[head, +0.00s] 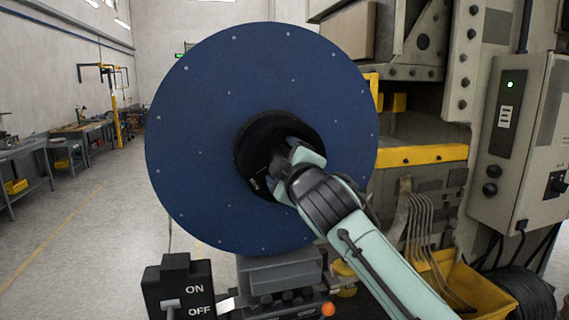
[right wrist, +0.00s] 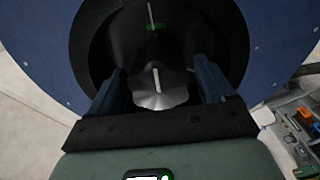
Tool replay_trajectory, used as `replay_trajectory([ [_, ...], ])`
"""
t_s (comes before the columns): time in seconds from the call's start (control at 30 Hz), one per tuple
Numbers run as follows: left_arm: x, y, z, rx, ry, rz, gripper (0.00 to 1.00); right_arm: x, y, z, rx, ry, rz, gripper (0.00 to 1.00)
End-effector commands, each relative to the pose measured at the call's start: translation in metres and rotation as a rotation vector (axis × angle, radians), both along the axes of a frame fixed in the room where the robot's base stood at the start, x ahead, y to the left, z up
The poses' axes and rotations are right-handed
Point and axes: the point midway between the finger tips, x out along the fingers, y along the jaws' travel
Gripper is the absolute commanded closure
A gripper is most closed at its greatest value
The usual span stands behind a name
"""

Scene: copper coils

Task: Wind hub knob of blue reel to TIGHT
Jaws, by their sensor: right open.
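The blue reel (head: 205,130) stands upright in the head view, with a dark round hub (head: 262,132) at its middle. My right gripper (head: 272,172) reaches into the hub from the lower right, and my arm hides the knob there. In the right wrist view, the silver hub knob (right wrist: 150,98) has a white pointer line aimed roughly up. My right gripper (right wrist: 162,78) is open, with one finger on each side of the knob and a visible gap to each. A small green mark and a white line show above the knob; no lettering is readable. My left gripper is out of view.
An ON/OFF switch box (head: 180,285) stands at the lower front left. A grey control cabinet (head: 515,140) with a green light is at the right, above a yellow bin (head: 480,290). Workbenches (head: 75,145) line the far left; the floor between is clear.

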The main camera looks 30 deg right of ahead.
Motion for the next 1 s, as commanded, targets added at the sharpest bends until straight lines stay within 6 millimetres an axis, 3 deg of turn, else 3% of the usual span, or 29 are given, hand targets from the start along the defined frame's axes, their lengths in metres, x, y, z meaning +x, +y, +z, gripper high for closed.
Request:
replay_trajectory([
  [0.17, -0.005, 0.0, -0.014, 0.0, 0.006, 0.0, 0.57, -0.025, 0.006, -0.002, 0.0, -0.003, 0.002, 0.18],
  [0.3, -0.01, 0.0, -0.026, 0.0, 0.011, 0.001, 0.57, -0.056, 0.014, -0.002, 0.0, -0.004, 0.003, 0.18],
  [0.6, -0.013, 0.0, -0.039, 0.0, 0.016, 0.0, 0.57, -0.112, 0.027, -0.001, 0.0, -0.002, 0.001, 0.18],
  [0.8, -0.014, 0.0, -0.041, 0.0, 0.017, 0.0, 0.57, -0.127, 0.031, 0.0, 0.0, -0.001, 0.0, 0.18],
  [1.0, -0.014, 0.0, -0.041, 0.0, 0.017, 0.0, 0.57, -0.128, 0.031, 0.0, 0.0, 0.0, 0.001, 0.18],
])
